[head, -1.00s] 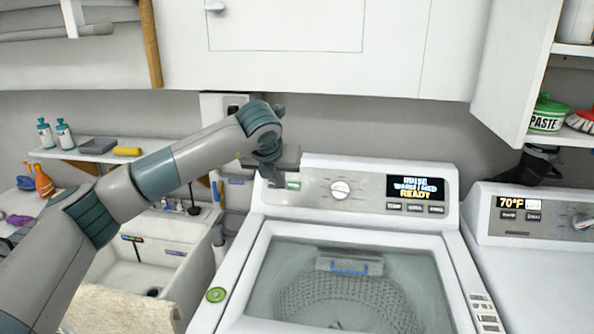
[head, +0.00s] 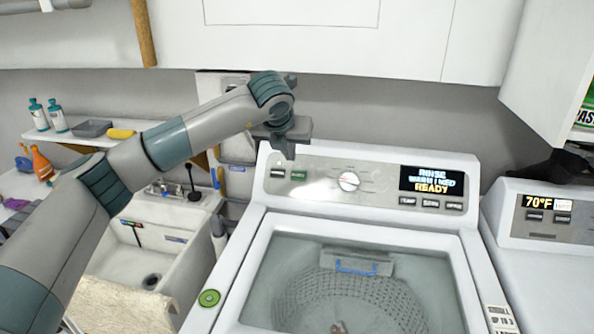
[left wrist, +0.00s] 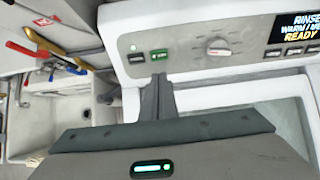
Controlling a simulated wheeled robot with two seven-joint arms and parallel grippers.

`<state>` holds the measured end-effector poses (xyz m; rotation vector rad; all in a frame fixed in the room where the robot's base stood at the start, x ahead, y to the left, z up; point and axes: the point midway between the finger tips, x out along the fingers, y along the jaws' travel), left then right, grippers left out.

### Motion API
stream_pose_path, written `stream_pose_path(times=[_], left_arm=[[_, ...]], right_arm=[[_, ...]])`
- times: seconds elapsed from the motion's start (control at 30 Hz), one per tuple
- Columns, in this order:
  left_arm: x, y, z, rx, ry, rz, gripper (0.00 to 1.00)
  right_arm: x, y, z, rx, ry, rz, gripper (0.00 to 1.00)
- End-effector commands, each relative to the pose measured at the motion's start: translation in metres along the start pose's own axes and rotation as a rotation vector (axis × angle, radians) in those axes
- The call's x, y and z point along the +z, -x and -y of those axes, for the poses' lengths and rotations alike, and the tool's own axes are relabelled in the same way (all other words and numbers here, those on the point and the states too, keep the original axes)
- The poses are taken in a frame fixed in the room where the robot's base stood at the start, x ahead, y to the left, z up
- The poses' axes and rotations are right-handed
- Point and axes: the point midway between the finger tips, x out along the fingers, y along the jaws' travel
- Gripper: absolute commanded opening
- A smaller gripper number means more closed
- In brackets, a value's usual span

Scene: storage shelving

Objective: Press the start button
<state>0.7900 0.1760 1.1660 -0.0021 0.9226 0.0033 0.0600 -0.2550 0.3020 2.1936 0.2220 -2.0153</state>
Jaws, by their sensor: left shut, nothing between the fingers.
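A white top-loading washer (head: 232,250) stands in the middle of the head view. Its control panel (head: 325,180) has a green button (head: 298,175) at the left, beside a dark button (head: 278,173). The green button also shows in the left wrist view (left wrist: 159,56), just beyond the fingertips. A round green button (head: 209,298) sits on the washer's front left rim. My left gripper (head: 288,152) is shut and empty, near the panel's top left in the head view; its fingers (left wrist: 157,82) point at the panel. Contact cannot be told. My right gripper is not in view.
The washer has a dial (head: 348,181) and a display (head: 431,181) reading READY. A second machine (head: 545,270) stands at right. White cabinets (head: 420,40) hang above. A sink (head: 150,255) and a shelf (head: 80,133) with bottles are at left.

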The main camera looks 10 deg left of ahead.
Motion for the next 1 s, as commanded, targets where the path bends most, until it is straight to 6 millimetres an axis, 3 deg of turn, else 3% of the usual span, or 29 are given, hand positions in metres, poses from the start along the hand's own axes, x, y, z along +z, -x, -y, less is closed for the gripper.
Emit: stream_pose_path(times=[0.37, 0.8, 1.0], left_arm=[[0.001, -0.028, 0.000, 0.001, 0.001, -0.004, 0.00], [0.002, -0.103, 0.000, 0.001, 0.001, -0.003, 0.00], [0.006, -0.124, 0.000, 0.001, 0.000, -0.003, 0.00]], right_arm=[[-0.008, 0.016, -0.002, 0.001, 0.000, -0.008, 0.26], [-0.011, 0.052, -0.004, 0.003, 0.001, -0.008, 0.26], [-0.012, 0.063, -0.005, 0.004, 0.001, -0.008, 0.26]])
